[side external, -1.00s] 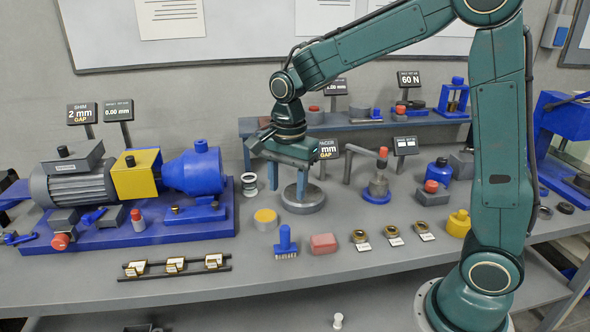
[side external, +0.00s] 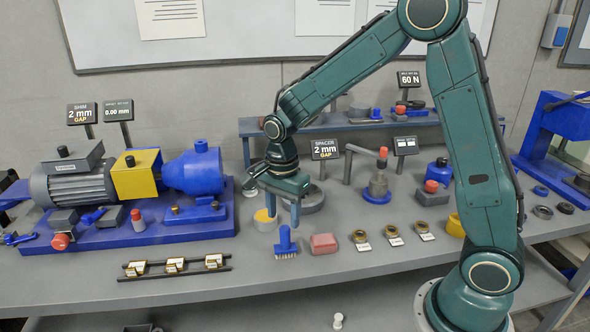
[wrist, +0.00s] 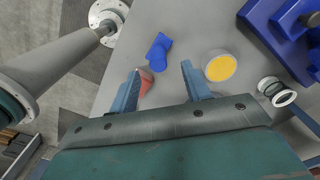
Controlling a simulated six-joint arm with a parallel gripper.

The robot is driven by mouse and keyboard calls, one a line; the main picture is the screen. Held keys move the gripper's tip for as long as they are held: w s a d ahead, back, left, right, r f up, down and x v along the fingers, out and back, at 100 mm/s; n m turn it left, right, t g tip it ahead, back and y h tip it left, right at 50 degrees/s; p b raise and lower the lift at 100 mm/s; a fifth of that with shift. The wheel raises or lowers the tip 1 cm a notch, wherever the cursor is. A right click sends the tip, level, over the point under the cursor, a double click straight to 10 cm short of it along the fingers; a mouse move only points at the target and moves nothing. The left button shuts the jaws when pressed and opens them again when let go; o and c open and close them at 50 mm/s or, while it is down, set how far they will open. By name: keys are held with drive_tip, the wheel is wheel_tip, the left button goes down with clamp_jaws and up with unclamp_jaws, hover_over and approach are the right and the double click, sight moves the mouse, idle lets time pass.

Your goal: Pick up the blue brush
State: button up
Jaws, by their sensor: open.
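The blue brush (side external: 285,241) stands upright on the grey bench near its front edge, bristles down and handle up. In the wrist view the brush (wrist: 158,52) lies ahead of the fingers, in line with the gap between them. My gripper (side external: 283,212) is open and empty, above and just behind the brush, with its fingers pointing down. In the wrist view my gripper (wrist: 160,82) shows two blue fingers spread apart, and neither touches the brush.
A red block (side external: 323,243) sits close right of the brush, and a yellow-topped cylinder (side external: 265,221) close left behind it. Brass rings (side external: 360,237) with labels lie further right. A dark rack (side external: 175,267) stands front left. Bench in front of the brush is clear.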

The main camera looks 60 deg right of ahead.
sight(285, 227)
drive_tip(key=shift+f, duration=1.15)
drive_tip(key=shift+f, duration=0.1)
drive_tip(key=shift+s+f, duration=0.15)
drive_tip(key=shift+f, duration=2.35)
clamp_jaws()
drive_tip(key=shift+r, duration=0.2)
wheel_tip(285, 227, up, 20)
drive_tip(key=shift+f, duration=0.15)
